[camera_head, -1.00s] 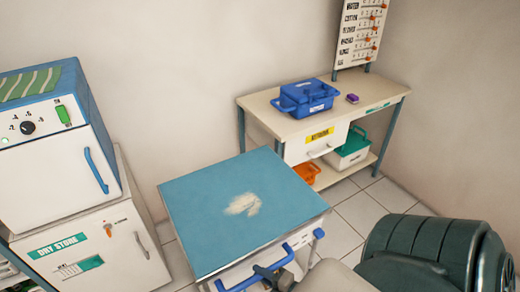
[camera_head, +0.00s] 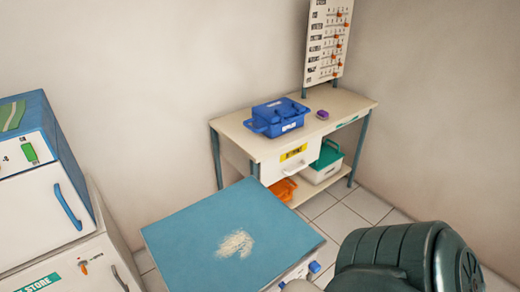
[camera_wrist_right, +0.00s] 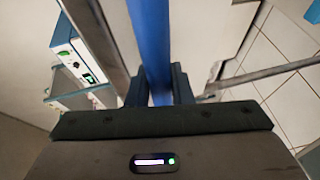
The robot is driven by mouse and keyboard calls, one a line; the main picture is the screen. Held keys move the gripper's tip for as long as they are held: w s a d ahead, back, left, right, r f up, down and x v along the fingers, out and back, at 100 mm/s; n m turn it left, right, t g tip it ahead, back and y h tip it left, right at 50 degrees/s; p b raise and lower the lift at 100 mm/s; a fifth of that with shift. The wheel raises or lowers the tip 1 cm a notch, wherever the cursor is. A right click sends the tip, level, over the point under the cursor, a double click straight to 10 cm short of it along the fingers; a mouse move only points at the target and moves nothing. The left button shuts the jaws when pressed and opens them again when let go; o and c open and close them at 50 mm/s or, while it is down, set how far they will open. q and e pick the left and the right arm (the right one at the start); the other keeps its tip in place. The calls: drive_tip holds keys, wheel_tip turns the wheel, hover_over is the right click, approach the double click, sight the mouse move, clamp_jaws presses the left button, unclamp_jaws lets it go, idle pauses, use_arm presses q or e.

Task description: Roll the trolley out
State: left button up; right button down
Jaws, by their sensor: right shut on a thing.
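The trolley (camera_head: 185,240) has a blue top with a pale scuffed patch and stands low in the middle of the head view. In the right wrist view, a blue bar (camera_wrist_right: 150,45), the trolley's handle, runs between the fingers of my right gripper (camera_wrist_right: 160,88). The fingers are shut on it. My left gripper is in neither view.
A bench (camera_head: 240,130) with a blue toolbox (camera_head: 279,117) stands behind the trolley. A white cabinet (camera_head: 90,262) stands left, with a blue-sided unit (camera_head: 30,195) on it. Tiled floor (camera_head: 365,205) shows between.

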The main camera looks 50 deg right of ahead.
drive_tip(key=shift+s+f, duration=0.2)
drive_tip(key=c, duration=1.3)
unclamp_jaws()
drive_tip(key=shift+s+r, duration=0.15)
drive_tip(key=b+v, duration=0.1)
drive_tip(key=v, duration=0.9)
drive_tip(key=shift+s+b, duration=0.35)
drive_tip(key=shift+s, duration=0.05)
drive_tip(key=shift+r, duration=0.15)
